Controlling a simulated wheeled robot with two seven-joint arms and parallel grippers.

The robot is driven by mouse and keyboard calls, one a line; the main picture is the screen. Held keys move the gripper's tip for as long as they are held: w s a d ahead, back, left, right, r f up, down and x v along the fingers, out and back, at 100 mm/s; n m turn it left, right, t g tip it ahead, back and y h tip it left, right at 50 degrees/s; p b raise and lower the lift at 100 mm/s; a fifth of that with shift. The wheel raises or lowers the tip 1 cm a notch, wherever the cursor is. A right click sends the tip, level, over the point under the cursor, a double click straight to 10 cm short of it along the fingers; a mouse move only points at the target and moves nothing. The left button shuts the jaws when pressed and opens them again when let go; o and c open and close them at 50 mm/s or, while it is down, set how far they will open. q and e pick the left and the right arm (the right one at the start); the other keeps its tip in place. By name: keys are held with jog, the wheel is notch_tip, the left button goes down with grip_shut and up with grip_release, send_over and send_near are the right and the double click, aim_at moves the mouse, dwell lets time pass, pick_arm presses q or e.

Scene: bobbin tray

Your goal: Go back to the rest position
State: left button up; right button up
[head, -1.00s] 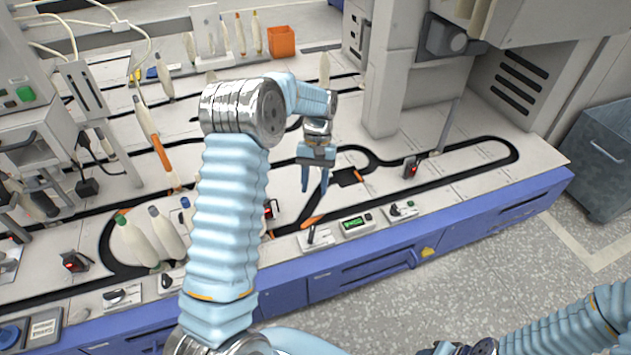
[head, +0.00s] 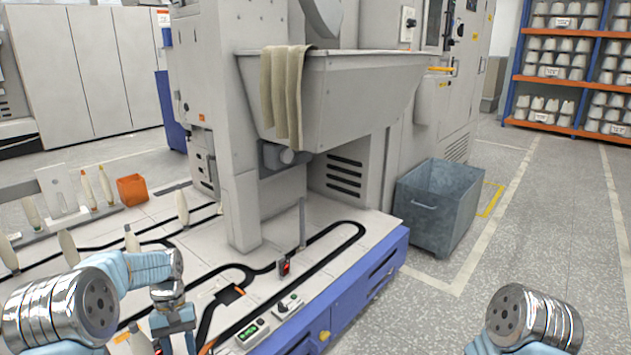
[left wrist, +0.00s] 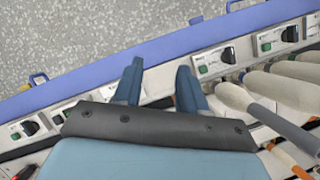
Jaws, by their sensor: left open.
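My left gripper (head: 176,343) hangs at the lower left in the head view, fingers pointing down over the white machine bed (head: 330,209). In the left wrist view the two blue fingers (left wrist: 158,85) are spread apart with nothing between them. Below the fingertips there is the blue front edge (left wrist: 110,73) of the bed. My right arm shows at the lower right of the head view, but its gripper is out of the picture.
A grey machine column (head: 240,205) rises beyond the arm. A grey bin (head: 430,215) stands right of the bed. Open floor (head: 540,240) lies on the right.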

pick_arm(q)
jog(key=s+d+f+m+t, duration=0.1)
jog(key=s+d+f, duration=0.2)
jog(key=d+f, duration=0.15)
jog(key=s+d+f+h, duration=0.1)
jog(key=s+d+f, duration=0.15)
jog(key=f, duration=0.35)
jog(key=s+d+f+m+t, duration=0.1)
jog(key=s+d+f, duration=0.1)
jog(key=d+f, duration=0.3)
jog(key=s+d+f+t, duration=0.1)
jog(key=s+d, duration=0.1)
jog(key=s, duration=0.2)
jog(key=s+d+f+t+h, duration=0.1)
jog(key=s+d+f, duration=0.1)
jog(key=s, duration=0.3)
jog(key=s+d+f+t+p, duration=0.1)
jog(key=s+d, duration=0.2)
jog(key=s, duration=0.1)
jog(key=shift+s+f+h, duration=0.2)
jog(key=shift+f+h, duration=0.05)
jog(key=shift+h, duration=0.05)
